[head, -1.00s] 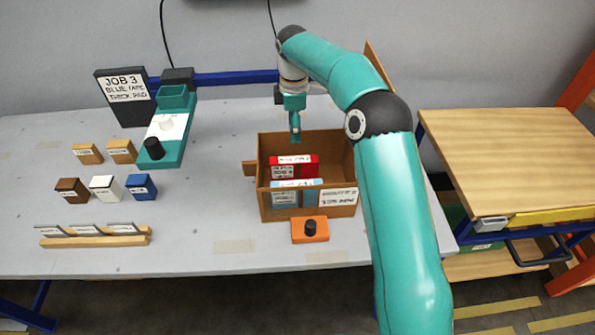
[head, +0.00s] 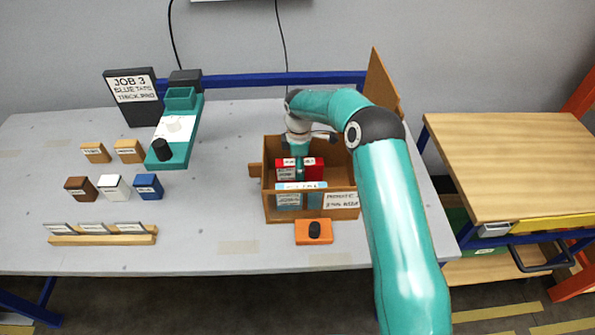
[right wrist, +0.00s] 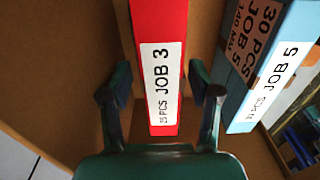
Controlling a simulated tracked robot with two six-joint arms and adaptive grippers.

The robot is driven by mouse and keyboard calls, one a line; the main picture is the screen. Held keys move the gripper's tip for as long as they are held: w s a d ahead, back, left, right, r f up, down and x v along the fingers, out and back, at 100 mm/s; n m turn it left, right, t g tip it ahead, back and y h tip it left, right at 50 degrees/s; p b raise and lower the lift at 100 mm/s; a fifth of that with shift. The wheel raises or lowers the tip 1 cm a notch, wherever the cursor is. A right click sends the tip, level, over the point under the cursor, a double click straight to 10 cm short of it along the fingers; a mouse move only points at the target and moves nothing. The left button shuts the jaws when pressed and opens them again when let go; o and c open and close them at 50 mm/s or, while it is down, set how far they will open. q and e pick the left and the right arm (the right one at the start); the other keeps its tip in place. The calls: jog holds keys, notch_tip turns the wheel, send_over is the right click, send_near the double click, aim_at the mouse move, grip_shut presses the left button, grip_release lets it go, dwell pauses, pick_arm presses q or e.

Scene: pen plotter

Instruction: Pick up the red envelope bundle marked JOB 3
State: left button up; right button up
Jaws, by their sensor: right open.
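The red envelope bundle (head: 314,168) stands in the wooden box, and its white label reads JOB 3 in the right wrist view (right wrist: 158,60). My right gripper (head: 299,172) is down inside the box at the red bundle. In the right wrist view my right gripper's open fingers (right wrist: 158,98) stand on either side of the red bundle, with a gap showing on each side. A blue bundle (right wrist: 270,62) marked JOB 5 stands beside it, near the right finger; it also shows at the box's front in the head view (head: 300,186). My left gripper is not in view.
An orange block with a black knob (head: 314,232) sits in front. Small coloured boxes (head: 114,187) and a JOB 3 sign (head: 132,97) are at left. The table's middle is clear.

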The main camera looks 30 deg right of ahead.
jog(key=shift+f, duration=0.4)
jog(key=shift+c, duration=0.3)
grip_shut()
jog(key=shift+r, duration=0.25)
